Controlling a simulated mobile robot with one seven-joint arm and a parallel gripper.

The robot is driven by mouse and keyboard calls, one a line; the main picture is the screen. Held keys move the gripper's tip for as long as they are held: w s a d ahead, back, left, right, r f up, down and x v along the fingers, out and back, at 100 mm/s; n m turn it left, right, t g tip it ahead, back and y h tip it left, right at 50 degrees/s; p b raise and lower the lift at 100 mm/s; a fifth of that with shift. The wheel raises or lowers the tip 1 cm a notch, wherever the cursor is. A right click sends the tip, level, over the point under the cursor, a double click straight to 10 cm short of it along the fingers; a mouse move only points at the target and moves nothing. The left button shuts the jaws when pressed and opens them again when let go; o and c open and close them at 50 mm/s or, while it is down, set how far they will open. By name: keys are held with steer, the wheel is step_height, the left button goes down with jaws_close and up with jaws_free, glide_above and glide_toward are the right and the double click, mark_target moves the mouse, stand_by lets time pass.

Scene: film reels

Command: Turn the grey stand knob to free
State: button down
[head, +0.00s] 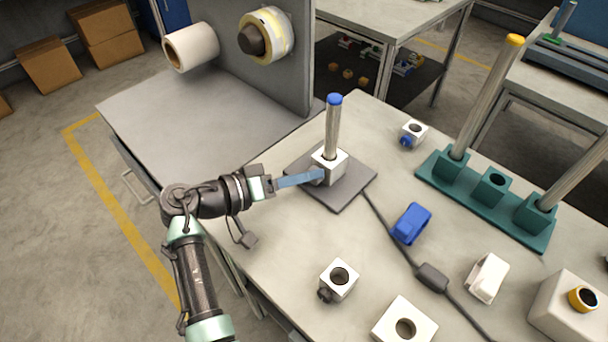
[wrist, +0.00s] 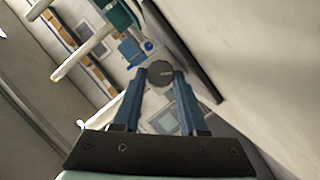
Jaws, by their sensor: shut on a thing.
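The stand is a dark grey plate (head: 342,196) on the table with a white block (head: 330,163) and an upright metal post (head: 333,130) capped in blue. The stand's grey knob (head: 317,175) sticks out of the block's left-front side, mostly hidden by the blue fingers in the head view. My gripper (head: 314,176) reaches in from the left and is shut on it. In the wrist view the dark round knob (wrist: 161,74) sits between the tips of my gripper (wrist: 162,78). I cannot tell the knob's turn setting from its face.
A loose white block with a dark knob (head: 338,282) and a blue part (head: 411,223) lie in front and to the right. A cable with a dark inline box (head: 431,278) crosses the table. A teal rack with posts (head: 475,201) stands right. A grey panel (head: 297,60) rises behind.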

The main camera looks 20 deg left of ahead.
steer(key=shift+f, duration=0.1)
stand_by(0.3)
steer(key=c, duration=0.7)
jaws_free()
steer(key=shift+c, duration=0.2)
steer(key=v, duration=1.3)
steer(key=shift+a, duration=0.1)
steer(key=shift+o, duration=0.3)
